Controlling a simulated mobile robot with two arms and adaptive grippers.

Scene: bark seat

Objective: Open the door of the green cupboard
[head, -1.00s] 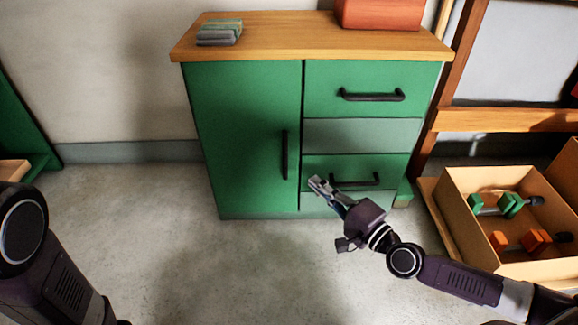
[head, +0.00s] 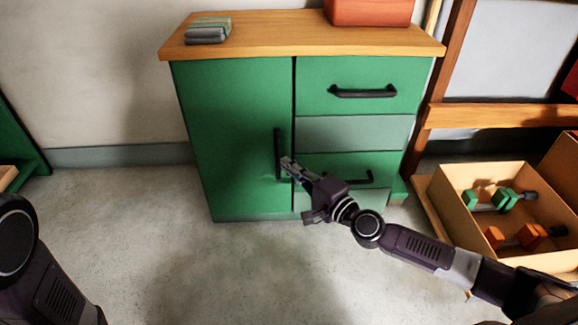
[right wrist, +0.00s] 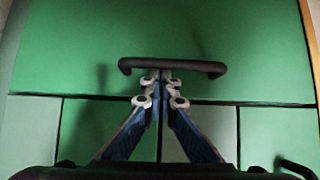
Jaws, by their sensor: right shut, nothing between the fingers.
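The green cupboard has a wooden top (head: 300,38). Its green door (head: 228,125) is on the left and looks closed, flush with the front. The door's upright black handle (head: 278,145) is near the door's right edge. It lies across the right wrist view (right wrist: 195,67). My right gripper (head: 287,163) is shut and empty, with its fingertips at the lower half of the handle. In the right wrist view the shut fingertips (right wrist: 163,77) reach the handle's middle; I cannot tell whether they touch it. My left gripper is out of view.
Drawers with black handles (head: 362,92) are right of the door. A striped stack (head: 208,30) and a red box (head: 368,10) stand on top. An open box of toy pieces (head: 449,199) is at the right. The floor in front is clear.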

